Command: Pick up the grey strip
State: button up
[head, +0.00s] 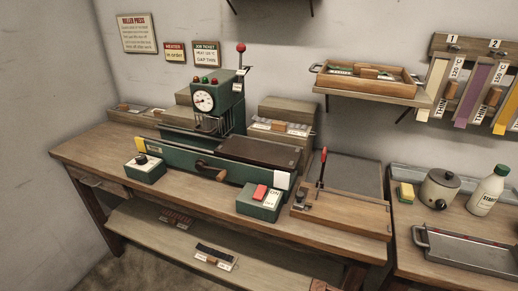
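I cannot tell for sure which thing is the grey strip. A dark grey or black strip (217,252) with a small brown block and a white label lies on the lower shelf under the bench. A second dark piece (177,216) lies further left on that shelf. On the wall rack at the right hang a pale cream strip (437,76) under number 1, a purple strip (473,92) under number 2, and a yellow strip (507,106) at the frame's edge. My gripper is not in view.
A green roller press (218,102) with a gauge stands on the wooden bench (95,150). A switch box (264,201) and a wooden board with a red-tipped lever (340,208) sit in front. A pot (440,188), bottle (487,190) and metal tray (470,250) are at right.

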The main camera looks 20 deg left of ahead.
aim_at(303, 131)
jog(key=j+z, duration=0.3)
jog(key=j, duration=2.6)
jog(key=k, duration=0.05)
